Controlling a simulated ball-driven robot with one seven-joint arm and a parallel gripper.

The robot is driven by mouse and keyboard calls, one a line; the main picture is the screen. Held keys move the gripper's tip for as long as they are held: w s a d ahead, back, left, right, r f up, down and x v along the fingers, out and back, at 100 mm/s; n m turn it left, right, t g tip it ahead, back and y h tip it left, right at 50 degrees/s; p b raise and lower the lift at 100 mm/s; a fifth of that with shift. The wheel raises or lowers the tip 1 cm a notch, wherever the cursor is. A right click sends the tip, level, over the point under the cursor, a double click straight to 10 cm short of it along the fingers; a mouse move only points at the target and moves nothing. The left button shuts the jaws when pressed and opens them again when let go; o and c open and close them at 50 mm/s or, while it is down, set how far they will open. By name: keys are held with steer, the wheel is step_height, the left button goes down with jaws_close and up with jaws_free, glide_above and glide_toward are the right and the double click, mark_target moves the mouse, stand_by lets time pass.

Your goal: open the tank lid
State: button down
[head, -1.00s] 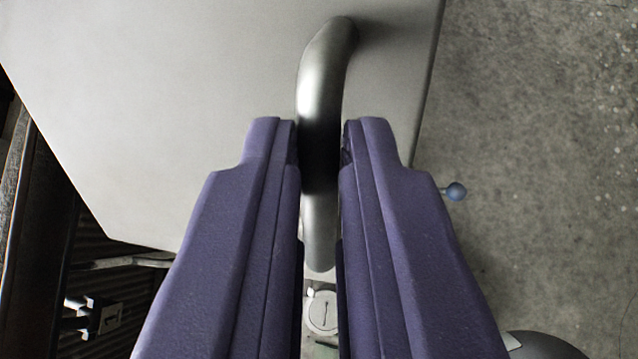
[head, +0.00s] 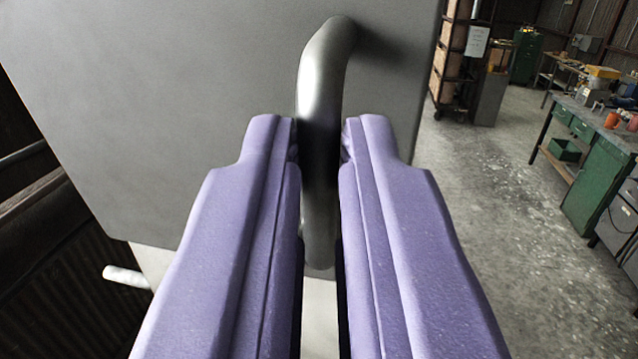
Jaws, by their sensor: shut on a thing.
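The tank lid (head: 180,110) is a flat grey panel that fills the upper left and middle of the head view. A bent metal bar handle (head: 322,75) stands out from it near its right edge. My gripper (head: 319,140) has two purple fingers, one on each side of the handle, and is shut on it. The lower part of the handle is partly hidden between the fingers. A pale surface, perhaps the tank (head: 150,262), shows below the lid's lower edge.
Open concrete floor (head: 490,190) lies to the right. A green workbench (head: 597,170) with several items stands at the far right, and a shelf rack (head: 452,60) stands at the back. A dark ribbed wall (head: 80,295) is at the lower left, near a pale rod (head: 127,277).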

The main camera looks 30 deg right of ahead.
steer(key=shift+s+a+f+t+b, duration=0.4)
steer(key=shift+f+b, duration=0.15)
steer(key=shift+b, duration=0.55)
steer(key=c, duration=1.2)
jaws_free()
steer(key=shift+o, duration=0.2)
steer(key=shift+h, duration=0.3)
steer(key=v, duration=0.8)
steer(key=shift+d, duration=0.1)
